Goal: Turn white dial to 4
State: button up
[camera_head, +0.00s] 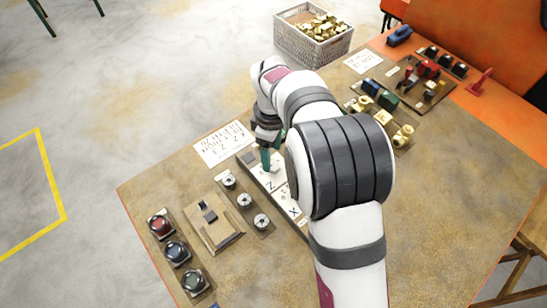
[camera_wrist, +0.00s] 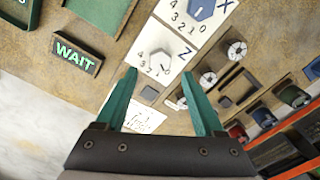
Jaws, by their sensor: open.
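The white dial (camera_wrist: 160,62) sits on a white plate marked Z (camera_wrist: 184,62), with the numbers 0 to 4 around it. In the head view the Z plate (camera_head: 268,184) lies on the table under my gripper (camera_head: 270,158). In the wrist view my gripper (camera_wrist: 158,74) is open and empty. Its two green fingers stand to either side of the white dial in the picture, with the dial just past the tips. I cannot tell the height gap or which number the dial points to.
A blue dial (camera_wrist: 201,9) on the X plate (camera_head: 293,210) is beside the Z plate. Three round white knobs (camera_head: 244,200), a switch panel (camera_head: 210,215) and red, blue and green buttons (camera_head: 176,251) stand to the left. A lit WAIT sign (camera_wrist: 76,55) shows in the wrist view.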

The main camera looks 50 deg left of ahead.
aim_at(272, 164)
notch_tip(272, 164, down, 4)
jog(key=shift+f, duration=0.2)
jog(key=shift+c, duration=0.3)
grip_shut()
